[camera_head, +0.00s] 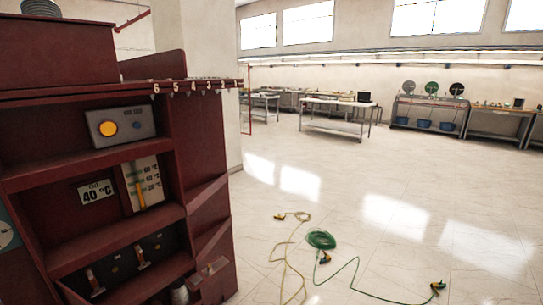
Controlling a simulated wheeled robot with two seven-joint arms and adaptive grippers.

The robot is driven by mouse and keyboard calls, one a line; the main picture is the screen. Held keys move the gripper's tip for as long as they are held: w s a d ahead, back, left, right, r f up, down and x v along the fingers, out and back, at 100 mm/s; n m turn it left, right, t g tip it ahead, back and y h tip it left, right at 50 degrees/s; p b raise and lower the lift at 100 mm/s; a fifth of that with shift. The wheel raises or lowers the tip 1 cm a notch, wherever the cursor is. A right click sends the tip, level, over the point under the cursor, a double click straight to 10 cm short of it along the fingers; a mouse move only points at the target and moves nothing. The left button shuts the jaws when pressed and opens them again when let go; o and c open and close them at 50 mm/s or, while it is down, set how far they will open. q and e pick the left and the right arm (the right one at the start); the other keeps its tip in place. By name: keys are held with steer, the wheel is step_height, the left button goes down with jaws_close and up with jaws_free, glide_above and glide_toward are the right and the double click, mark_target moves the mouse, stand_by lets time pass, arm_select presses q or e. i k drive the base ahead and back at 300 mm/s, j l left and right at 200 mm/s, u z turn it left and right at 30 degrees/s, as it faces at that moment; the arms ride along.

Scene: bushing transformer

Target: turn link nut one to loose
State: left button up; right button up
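A dark red transformer cabinet (195,130) fills the left side of the camera_head view. A row of small terminals with white number labels (190,88) runs along its upper edge. The visible labels run from 6 on the left towards lower numbers on the right. The terminals are too small to tell a link nut, or how tight any nut is. Neither of my grippers shows in this view.
The cabinet's shelves hold a grey panel with a yellow dial (120,126), and a gauge marked in degrees (142,184). A green cable (321,240) and a yellow cable (286,262) lie on the tiled floor. Work tables (340,115) stand far back.

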mark_target(148, 264)
steer(key=u, duration=1.5)
